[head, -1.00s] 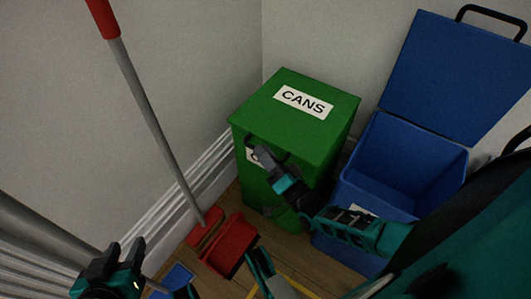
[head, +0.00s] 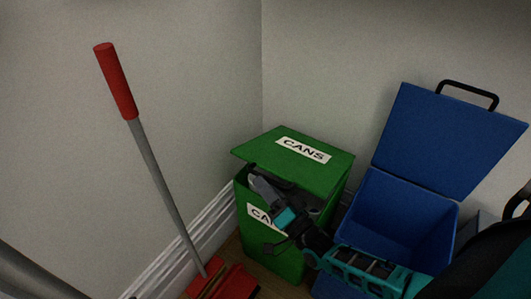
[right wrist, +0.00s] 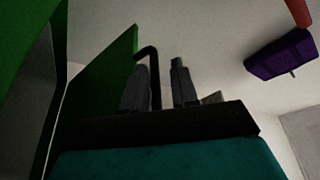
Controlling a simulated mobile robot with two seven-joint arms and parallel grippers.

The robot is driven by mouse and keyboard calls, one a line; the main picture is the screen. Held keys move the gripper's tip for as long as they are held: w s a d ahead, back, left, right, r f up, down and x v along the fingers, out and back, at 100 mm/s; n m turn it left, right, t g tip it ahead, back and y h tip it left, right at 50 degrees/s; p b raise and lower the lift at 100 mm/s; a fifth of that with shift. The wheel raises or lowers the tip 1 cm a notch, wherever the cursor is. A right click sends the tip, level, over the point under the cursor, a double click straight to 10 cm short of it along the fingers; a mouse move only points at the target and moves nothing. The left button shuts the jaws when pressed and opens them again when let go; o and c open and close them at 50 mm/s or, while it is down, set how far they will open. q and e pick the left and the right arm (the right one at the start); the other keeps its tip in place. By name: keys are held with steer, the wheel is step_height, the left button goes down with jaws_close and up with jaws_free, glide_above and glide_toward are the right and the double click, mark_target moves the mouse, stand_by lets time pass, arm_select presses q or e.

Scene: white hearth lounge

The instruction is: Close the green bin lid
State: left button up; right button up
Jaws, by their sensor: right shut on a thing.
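The green bin (head: 255,244) stands in the corner, with a white label on its front. Its green lid (head: 320,173), marked CANS, is tilted up at the front, and a dark gap shows under it. My right gripper (head: 262,184) is at the lid's front edge, shut on the black lid handle. In the right wrist view the lid (right wrist: 104,82) is a green panel at left, and the curved black handle (right wrist: 153,62) passes between my fingers (right wrist: 160,88). The fingers hide part of the handle. My left gripper is not in view.
A blue bin (head: 400,215) stands open to the right, its blue lid (head: 445,140) raised against the wall. A red-handled pole (head: 160,185) leans at left, with a red dustpan (head: 232,284) at its foot. Walls close the corner behind the bins.

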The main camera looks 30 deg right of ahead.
step_height(320, 180, up, 8)
steer(key=p, duration=0.2)
steer(key=shift+a+r+p, duration=0.15)
steer(key=shift+p, duration=0.25)
steer(key=shift+c, duration=0.5)
